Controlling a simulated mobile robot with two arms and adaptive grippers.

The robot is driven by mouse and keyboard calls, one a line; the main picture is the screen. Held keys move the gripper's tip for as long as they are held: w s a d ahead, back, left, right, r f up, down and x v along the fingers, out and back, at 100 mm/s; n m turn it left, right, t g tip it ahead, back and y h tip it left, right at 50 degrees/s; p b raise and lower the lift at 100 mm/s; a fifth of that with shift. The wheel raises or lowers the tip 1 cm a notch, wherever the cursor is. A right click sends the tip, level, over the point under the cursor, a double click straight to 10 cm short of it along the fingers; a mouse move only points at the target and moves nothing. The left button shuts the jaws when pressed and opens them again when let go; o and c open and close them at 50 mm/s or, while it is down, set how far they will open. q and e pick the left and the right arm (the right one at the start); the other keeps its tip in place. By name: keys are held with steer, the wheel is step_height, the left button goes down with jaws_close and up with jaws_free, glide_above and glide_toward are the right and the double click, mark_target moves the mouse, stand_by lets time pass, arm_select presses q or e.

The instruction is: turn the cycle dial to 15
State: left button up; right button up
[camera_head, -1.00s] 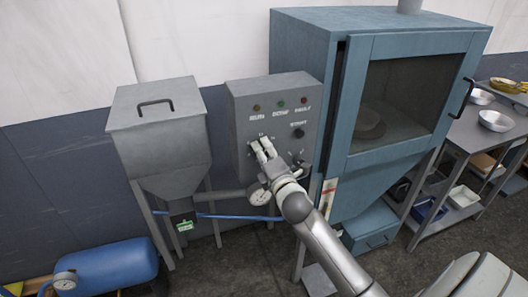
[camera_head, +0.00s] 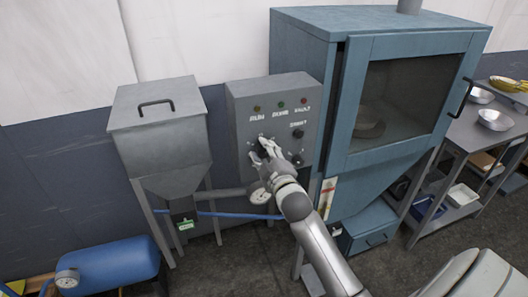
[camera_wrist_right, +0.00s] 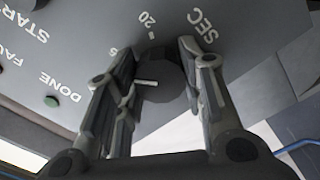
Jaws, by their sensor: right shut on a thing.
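The cycle dial (camera_wrist_right: 172,82) is a dark round knob on the grey control panel (camera_wrist_right: 250,50). In the right wrist view its white pointer line (camera_wrist_right: 147,83) points left, and the marks "20" and "SEC" show above it; a mark ending in "5" is partly hidden by a finger. My right gripper (camera_wrist_right: 160,72) is shut on the dial, one finger on each side. In the head view the right gripper (camera_head: 265,148) is at the lower left of the panel (camera_head: 240,100) and covers most of the dial. My left gripper is not in view.
Indicator lamps sit along the panel's top, with a dark start knob (camera_head: 298,133) below them at right. A grey hopper (camera_head: 155,125) stands left, a blue cabinet (camera_head: 300,45) right. A gauge (camera_head: 260,197) hangs just below the gripper.

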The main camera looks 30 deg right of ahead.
steer(key=shift+m, duration=0.6)
steer(key=o, duration=1)
steer(key=shift+o, duration=0.2)
steer(key=v, duration=1.2)
